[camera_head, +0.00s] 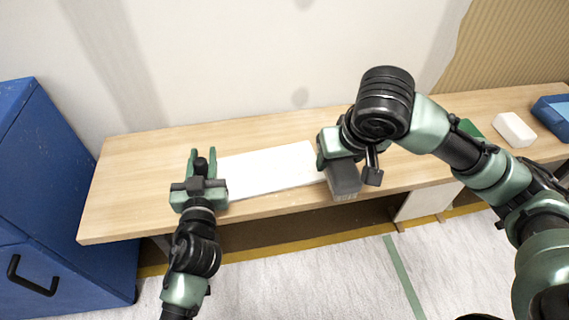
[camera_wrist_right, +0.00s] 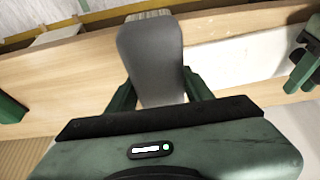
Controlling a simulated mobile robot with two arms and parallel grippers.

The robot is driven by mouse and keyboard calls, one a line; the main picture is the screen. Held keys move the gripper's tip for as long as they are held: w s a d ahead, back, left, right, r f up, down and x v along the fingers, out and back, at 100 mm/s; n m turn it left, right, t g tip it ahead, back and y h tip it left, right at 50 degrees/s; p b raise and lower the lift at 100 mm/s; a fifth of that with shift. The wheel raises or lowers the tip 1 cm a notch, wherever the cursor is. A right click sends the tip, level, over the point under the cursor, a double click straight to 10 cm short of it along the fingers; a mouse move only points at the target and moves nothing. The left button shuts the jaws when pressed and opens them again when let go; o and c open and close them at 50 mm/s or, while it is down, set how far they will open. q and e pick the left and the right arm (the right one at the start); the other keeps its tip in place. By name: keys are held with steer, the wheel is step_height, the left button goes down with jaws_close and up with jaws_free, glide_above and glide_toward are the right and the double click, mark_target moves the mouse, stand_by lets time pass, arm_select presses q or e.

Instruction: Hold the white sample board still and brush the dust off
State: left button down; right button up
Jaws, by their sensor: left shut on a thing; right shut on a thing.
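The white sample board (camera_head: 270,168) lies flat on the wooden table, and part of it shows in the right wrist view (camera_wrist_right: 238,60). My left gripper (camera_head: 203,163) is at the board's left end, shut on that edge. My right gripper (camera_head: 335,156) is shut on a grey brush (camera_head: 344,180) at the board's right end. In the right wrist view the brush's wide grey body (camera_wrist_right: 152,58) sits between my fingers (camera_wrist_right: 160,92), with pale bristles at its far end. My right wrist hides part of the board's right end; I cannot tell whether the bristles touch it. No dust is clearly visible.
The wooden table (camera_head: 130,190) runs along a wall. To the right are a white block (camera_head: 514,130), a blue tray (camera_head: 553,116) and a green item (camera_head: 470,128). A blue cabinet (camera_head: 60,190) stands at the left. A white panel (camera_head: 426,203) is below the table's front edge.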

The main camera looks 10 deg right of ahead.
steer(key=o, duration=0.5)
steer(key=c, duration=0.7)
steer(key=w+a+r+n, duration=0.1)
steer(key=w+a, duration=0.3)
steer(key=a, duration=0.4)
steer(key=w+a+r+n+y, duration=0.1)
steer(key=w+a, duration=0.3)
steer(key=a, duration=0.4)
steer(key=shift+a+r+n, duration=0.15)
steer(key=shift+r+n, duration=0.35)
steer(key=shift+r, duration=0.3)
